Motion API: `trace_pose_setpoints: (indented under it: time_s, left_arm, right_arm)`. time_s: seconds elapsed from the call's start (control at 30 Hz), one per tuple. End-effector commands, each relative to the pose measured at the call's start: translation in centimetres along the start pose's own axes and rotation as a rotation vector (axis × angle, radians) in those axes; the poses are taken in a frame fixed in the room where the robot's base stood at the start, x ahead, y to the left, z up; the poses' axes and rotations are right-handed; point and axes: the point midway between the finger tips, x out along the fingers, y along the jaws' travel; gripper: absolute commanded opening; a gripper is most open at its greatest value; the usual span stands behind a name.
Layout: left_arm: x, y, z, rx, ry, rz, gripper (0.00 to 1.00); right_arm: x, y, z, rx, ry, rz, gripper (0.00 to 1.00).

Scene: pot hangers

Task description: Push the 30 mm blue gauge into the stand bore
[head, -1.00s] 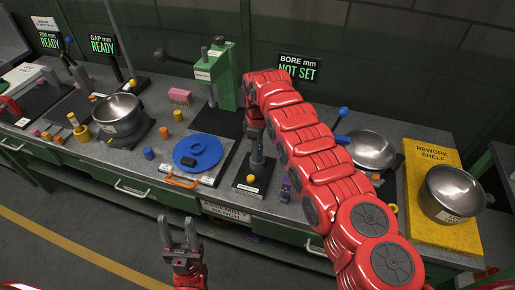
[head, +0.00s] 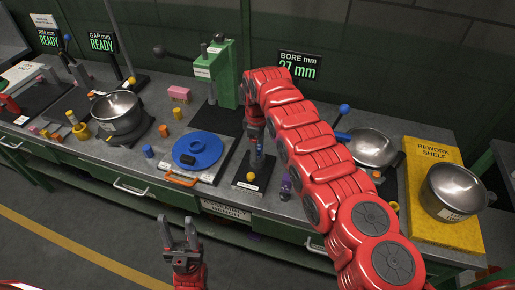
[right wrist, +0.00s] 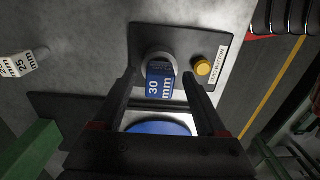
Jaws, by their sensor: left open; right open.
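The 30 mm blue gauge (right wrist: 159,80) shows in the right wrist view at the grey ring of the stand (right wrist: 152,53), with its label facing the camera. How deep it sits in the bore cannot be told. My right gripper (right wrist: 160,74) is open, with one finger on each side of the gauge and visible gaps. In the head view the stand's dark base (head: 262,186) is below my right gripper, which my red arm partly hides. My left gripper (head: 178,221) is open and empty in front of the bench. The bore display (head: 300,67) reads 27 mm.
A yellow button (right wrist: 203,67) sits beside the stand ring. A blue disc (head: 198,150) lies left of the stand. A green press (head: 222,75) stands behind. A steel pan (head: 372,150) and a yellow rework shelf (head: 425,228) are to the right.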

Motion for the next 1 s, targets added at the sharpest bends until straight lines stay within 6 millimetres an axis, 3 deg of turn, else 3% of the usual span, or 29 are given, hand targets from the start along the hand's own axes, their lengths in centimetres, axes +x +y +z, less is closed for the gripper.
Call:
trace_pose_setpoints:
  time_s: [0.17, 0.37, 0.5, 0.6, 0.8, 1.0]
  left_arm:
    - [-0.9, 0.1, 0.2, 0.0, 0.0, 0.0, 0.5]
    - [-1.9, 0.1, 0.3, 0.0, 0.0, 0.0, 0.5]
    - [-0.1, 0.0, 0.0, 0.0, 0.0, 0.0, 0.5]
    - [2.5, -0.1, -0.4, 0.0, 0.001, 0.0, 0.5]
    - [4.7, -0.2, -0.8, 0.0, 0.0, 0.0, 0.5]
    - [5.2, -0.3, -0.9, 0.0, 0.0, 0.0, 0.5]
  right_arm:
    - [-2.9, 0.1, -0.1, -0.002, 0.003, 0.006, 0.74]
    - [-8.6, -0.1, -0.2, -0.003, 0.005, 0.006, 0.74]
    - [-11.6, -0.2, -0.3, -0.004, 0.002, 0.0, 0.74]
    - [-14.2, -0.1, 0.0, -0.001, 0.001, 0.001, 0.74]
    - [-16.4, -0.1, 0.0, -0.001, 0.0, 0.001, 0.74]
    - [-16.9, -0.1, 0.0, -0.001, 0.0, 0.001, 0.74]
